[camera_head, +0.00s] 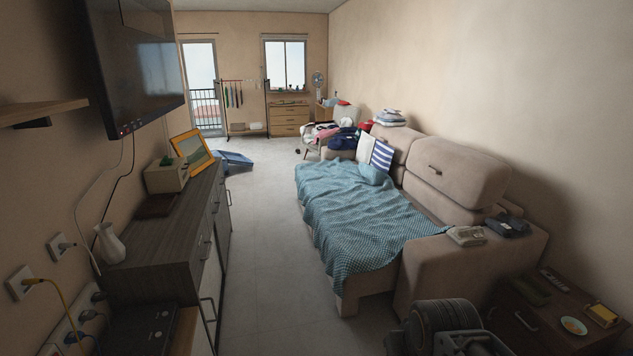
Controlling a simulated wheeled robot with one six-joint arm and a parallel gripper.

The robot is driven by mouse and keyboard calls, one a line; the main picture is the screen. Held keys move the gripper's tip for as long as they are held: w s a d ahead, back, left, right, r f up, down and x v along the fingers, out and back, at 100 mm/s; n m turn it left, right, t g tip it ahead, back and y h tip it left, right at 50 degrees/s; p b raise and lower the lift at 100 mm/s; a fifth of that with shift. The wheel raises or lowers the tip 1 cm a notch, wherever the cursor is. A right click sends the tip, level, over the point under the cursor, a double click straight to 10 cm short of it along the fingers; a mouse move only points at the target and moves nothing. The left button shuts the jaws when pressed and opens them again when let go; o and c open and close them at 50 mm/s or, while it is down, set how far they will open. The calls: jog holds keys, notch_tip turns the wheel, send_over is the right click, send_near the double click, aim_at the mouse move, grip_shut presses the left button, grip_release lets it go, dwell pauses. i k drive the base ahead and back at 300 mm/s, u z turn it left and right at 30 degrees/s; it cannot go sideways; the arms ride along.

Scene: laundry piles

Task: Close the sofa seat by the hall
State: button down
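The beige sofa (435,268) stands along the right wall. Its near armrest faces me and its back cushions (452,168) lean by the wall. The seat (357,290) sticks out well to the left of the armrest, into the room. A blue patterned blanket (350,215) covers most of the seat and hangs over its left and near edges. A striped pillow (381,155), a white pillow (365,147) and a small blue cushion (372,174) sit at its far end. The seat's handle or front edge is hidden by the blanket.
A dark cabinet (180,225) lines the left wall. Bare floor (265,250) runs between. A blue item (233,158) lies farther back. A brown side table (545,310) stands at right.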

aim_at(356, 286)
jog(key=i, duration=2.75)
jog(key=u, duration=1.35)
jog(key=i, duration=0.5)
